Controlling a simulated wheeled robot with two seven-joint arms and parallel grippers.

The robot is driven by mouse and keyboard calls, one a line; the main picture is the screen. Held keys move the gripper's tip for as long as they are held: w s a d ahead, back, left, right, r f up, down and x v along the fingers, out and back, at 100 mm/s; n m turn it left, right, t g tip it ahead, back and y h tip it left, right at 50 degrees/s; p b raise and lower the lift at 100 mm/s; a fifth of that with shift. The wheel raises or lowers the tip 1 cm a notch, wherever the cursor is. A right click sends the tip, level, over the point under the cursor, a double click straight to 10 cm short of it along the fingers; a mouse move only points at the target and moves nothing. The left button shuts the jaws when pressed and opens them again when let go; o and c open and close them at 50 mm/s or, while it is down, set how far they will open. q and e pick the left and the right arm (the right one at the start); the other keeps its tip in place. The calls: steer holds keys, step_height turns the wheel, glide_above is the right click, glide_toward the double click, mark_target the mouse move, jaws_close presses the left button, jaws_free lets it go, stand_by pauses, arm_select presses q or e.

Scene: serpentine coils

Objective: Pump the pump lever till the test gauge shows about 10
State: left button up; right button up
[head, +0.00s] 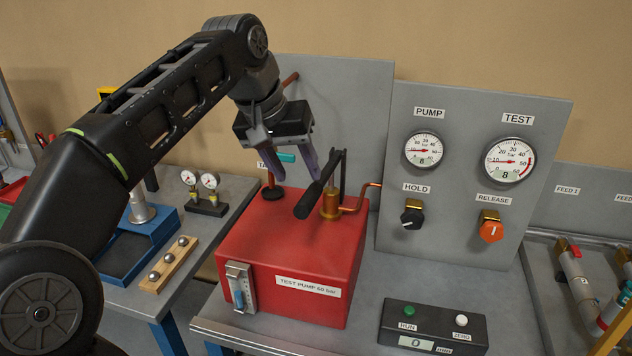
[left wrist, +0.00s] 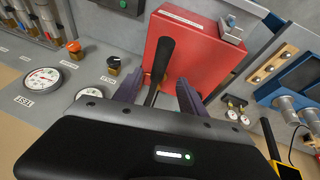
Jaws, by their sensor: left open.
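The red test pump (head: 300,245) stands on the bench, and its black pump lever (head: 317,192) slopes down toward the front left. The test gauge (head: 509,160) on the grey panel reads 8 on its small display. The pump gauge (head: 424,149) beside it also reads 8. My left gripper (head: 293,178) is open above the pump, its fingers pointing down behind the lever's grip. In the left wrist view the lever (left wrist: 160,65) appears between the two parted fingers (left wrist: 158,93); I see no grip on it. My right gripper is not in view.
The panel carries a black hold knob (head: 412,218) and an orange release knob (head: 491,231). A dark box (head: 433,327) with run and zero buttons sits at the front. Two small gauges (head: 200,182) and a wooden block (head: 170,264) stand left of the pump.

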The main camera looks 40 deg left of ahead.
mark_target(307, 194)
arm_select(q)
steer(key=shift+d+f, duration=0.1)
steer(key=shift+f, duration=0.35)
steer(key=x, duration=0.6)
steer(key=shift+w+f, duration=0.15)
steer(key=shift+f, duration=0.2)
steer(key=shift+c, duration=0.2)
jaws_close()
stand_by(0.9)
